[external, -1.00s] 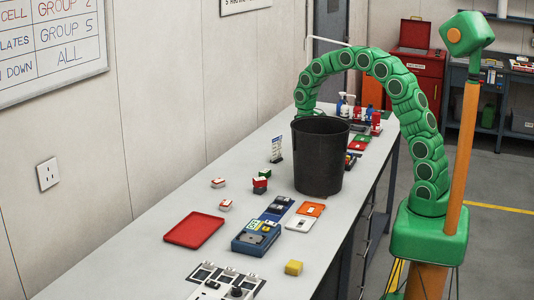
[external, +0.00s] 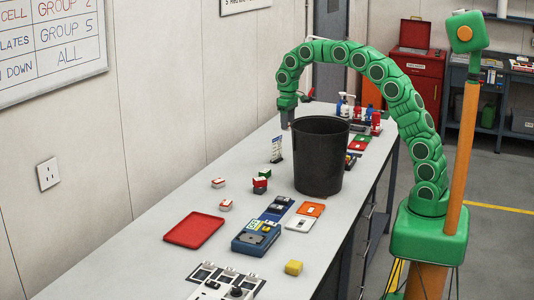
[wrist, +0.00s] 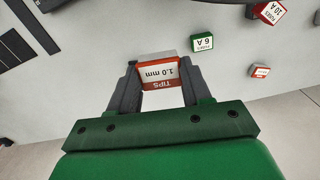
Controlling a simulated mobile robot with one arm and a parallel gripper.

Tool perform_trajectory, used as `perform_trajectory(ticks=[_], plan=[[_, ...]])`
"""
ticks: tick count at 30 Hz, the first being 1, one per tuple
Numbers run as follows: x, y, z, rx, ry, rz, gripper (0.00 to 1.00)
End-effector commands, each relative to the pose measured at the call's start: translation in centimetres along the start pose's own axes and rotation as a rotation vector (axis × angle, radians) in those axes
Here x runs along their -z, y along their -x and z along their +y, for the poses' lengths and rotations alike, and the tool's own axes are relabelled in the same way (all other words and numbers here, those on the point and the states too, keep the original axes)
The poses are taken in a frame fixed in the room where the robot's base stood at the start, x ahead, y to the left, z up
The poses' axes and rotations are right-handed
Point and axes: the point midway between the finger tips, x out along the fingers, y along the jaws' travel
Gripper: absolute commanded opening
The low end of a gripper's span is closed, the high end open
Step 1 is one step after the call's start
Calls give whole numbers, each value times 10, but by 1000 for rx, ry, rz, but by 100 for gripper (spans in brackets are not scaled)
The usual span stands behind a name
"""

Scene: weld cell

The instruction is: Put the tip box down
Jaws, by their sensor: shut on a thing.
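The tip box (wrist: 160,74), white and orange-red with the words "TIPS" and "1.0 mm", sits between the two fingers of my gripper (wrist: 160,88) in the wrist view. The fingers are shut on its sides. In the external view my gripper (external: 287,120) points down over the far part of the bench, behind and left of the black bin. The tip box cannot be made out there. Whether its underside touches the bench is not clear.
The black bin (external: 319,160) stands on the grey bench (external: 150,262). In the wrist view a green fuse box (wrist: 202,42) is close to the right of the tip box. A red fuse box (wrist: 269,12) lies farther right. A red tray (external: 194,230) lies nearer the camera.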

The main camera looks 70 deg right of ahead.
Motion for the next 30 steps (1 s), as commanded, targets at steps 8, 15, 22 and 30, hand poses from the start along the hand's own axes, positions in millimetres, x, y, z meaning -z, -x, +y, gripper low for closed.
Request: perform_trajectory(ticks=[8,15,22,30], plan=[[31,17,-96,0,-115,5,16],[36,24,-132,3,-161,3,16],[25,11,-133,3,-107,1,16],[-4,-18,-129,2,28,-3,16]])
